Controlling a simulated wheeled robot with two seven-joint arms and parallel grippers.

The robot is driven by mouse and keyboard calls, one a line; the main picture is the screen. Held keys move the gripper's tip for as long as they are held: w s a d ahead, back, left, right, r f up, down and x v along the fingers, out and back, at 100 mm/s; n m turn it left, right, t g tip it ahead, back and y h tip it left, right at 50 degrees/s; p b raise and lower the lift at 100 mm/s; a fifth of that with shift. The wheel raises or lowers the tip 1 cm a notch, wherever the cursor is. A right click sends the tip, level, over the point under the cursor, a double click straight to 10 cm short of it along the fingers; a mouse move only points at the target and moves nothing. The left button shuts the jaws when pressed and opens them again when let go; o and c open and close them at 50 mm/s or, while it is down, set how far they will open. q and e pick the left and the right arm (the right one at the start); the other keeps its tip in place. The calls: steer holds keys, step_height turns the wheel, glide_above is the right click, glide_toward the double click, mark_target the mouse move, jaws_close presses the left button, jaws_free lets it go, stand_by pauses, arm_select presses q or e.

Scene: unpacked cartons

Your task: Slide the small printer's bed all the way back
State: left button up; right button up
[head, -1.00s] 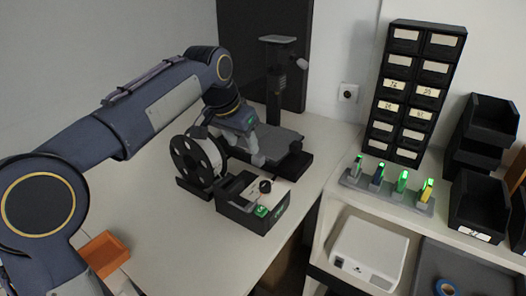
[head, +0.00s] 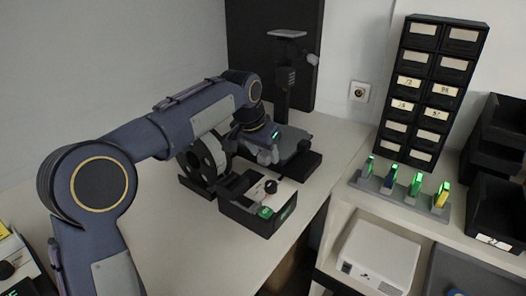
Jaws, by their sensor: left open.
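The small printer (head: 286,82) stands at the back of the white bench, with a dark upright column and a grey arm on top. I cannot tell whether the fingers touch the bed. My forearm and wrist hide the bed's left side. My right gripper is not in view.
A filament spool (head: 207,160) stands left of the printer. A drawer cabinet (head: 430,90), a rack of green-lit items (head: 400,192) and a white device (head: 378,256) are on the right.

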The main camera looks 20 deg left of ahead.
arm_select(q)
jaws_close()
steer(key=shift+a+r, duration=0.15)
steer(key=shift+a, duration=0.1)
steer(key=a+p, duration=0.1)
steer(key=w+a+p, duration=0.1)
steer(key=a, duration=0.1)
steer(key=shift+w+a, duration=0.2)
steer(key=shift+a, duration=0.05)
jaws_free()
steer(key=shift+d, duration=0.1)
steer(key=p+v, duration=0.1)
steer(key=v, duration=0.6)
steer(key=shift+r, duration=0.35)
steer(key=shift+s, duration=0.15)
